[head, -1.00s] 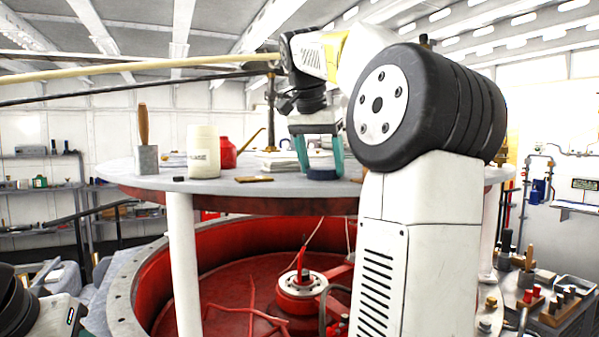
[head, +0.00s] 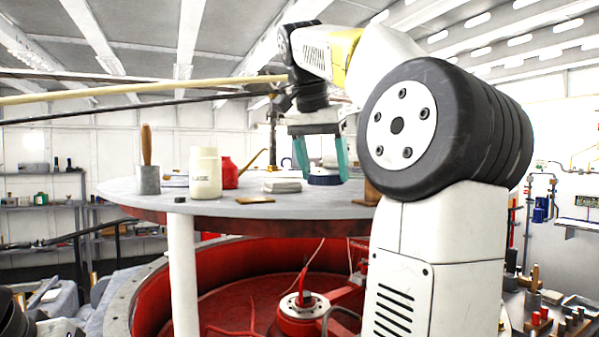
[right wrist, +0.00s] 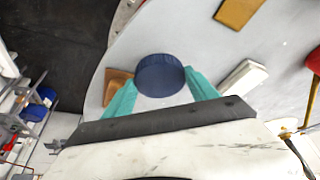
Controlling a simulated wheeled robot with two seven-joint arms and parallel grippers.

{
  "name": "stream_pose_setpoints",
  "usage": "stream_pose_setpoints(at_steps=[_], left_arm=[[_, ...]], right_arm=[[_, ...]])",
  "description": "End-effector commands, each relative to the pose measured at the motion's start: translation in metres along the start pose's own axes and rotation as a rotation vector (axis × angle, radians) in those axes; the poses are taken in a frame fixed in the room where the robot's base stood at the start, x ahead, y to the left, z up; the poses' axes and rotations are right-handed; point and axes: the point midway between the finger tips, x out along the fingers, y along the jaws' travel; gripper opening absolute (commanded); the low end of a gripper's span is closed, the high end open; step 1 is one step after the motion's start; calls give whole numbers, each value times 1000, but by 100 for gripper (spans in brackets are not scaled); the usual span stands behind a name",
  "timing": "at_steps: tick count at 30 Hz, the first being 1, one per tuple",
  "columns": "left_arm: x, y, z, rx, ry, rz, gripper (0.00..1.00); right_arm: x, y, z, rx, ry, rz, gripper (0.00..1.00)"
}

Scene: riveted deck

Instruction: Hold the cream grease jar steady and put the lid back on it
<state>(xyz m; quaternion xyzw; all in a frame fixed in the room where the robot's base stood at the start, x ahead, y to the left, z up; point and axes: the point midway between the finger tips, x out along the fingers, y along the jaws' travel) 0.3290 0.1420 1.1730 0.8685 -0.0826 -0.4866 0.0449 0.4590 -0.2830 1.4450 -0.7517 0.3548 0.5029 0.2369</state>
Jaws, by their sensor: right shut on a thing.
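The cream grease jar (head: 206,176) stands upright on the round grey table, left of the middle in the head view, with no lid on its mouth. The dark blue lid (right wrist: 160,75) is between the teal fingers of my right gripper (right wrist: 161,92), which is shut on it. In the head view, the lid (head: 324,180) and right gripper (head: 322,170) are well to the right of the jar. The lid appears a little above the tabletop, though the gap is hard to judge. My left gripper is out of view, and nothing holds the jar.
On the table (head: 130,192) are a wooden-handled tool (head: 149,177) left of the jar, a red oil can (head: 230,174) just behind it, a tan flat piece (head: 256,200) and a white block (head: 282,186) between jar and lid.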

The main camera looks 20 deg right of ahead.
Motion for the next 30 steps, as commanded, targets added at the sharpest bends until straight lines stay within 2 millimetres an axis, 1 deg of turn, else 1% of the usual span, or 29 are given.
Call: stream_pose_setpoints(at_steps=[1,6,9,13,19,30], left_arm=[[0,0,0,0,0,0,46],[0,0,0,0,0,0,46],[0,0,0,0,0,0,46],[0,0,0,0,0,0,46],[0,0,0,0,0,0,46],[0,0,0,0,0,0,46]], right_arm=[[-6,6,10,-1,2,-2,23],[-24,24,43,0,4,-3,23],[-33,34,61,-1,3,-2,23],[-42,42,77,0,1,-1,23],[-48,48,88,0,1,-1,23],[-48,49,90,0,0,-1,23]])
